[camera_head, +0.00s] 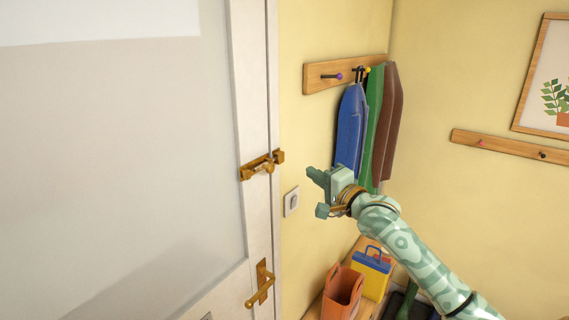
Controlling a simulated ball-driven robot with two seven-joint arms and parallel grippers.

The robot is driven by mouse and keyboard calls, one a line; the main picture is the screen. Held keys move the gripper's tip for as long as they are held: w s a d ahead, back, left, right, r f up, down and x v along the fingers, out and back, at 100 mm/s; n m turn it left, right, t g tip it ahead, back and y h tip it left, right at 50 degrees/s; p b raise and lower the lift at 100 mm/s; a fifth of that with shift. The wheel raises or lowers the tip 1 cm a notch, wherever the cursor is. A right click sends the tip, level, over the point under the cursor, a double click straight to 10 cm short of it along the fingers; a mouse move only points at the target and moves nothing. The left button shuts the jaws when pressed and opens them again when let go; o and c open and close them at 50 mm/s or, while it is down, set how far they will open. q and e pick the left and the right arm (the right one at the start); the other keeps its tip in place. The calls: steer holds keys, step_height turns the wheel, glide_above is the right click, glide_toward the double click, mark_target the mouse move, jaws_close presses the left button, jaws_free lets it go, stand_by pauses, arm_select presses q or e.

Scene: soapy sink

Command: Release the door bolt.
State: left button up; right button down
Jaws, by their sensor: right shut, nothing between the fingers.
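The brass door bolt (256,168) is mounted on the edge of the white door (150,150), with a round knob (269,167) facing out. Its brass keeper (279,156) sits on the door frame just to the right. The bolt's bar lies close to the keeper; the picture is too small to tell how far it reaches in. My right gripper (316,177) is shut and empty, to the right of the bolt and slightly lower, apart from it. My left gripper is out of view.
A brass door handle (261,285) is below the bolt. A light switch (291,201) is on the yellow wall near my right gripper. Blue, green and brown garments (368,125) hang from a wooden rack (319,76). An orange bin (342,292) and a yellow-blue box (371,273) stand below.

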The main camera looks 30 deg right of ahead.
steer(key=w+p, duration=0.1)
steer(key=w, duration=0.9)
steer(key=a, duration=0.1)
steer(key=s+a+p, duration=0.1)
steer(key=a, duration=0.1)
steer(key=a+p, duration=0.1)
steer(key=shift+s+a+f, duration=0.1)
steer(key=shift+s+a, duration=0.05)
steer(key=shift+s, duration=0.15)
steer(key=shift+w+f, duration=0.1)
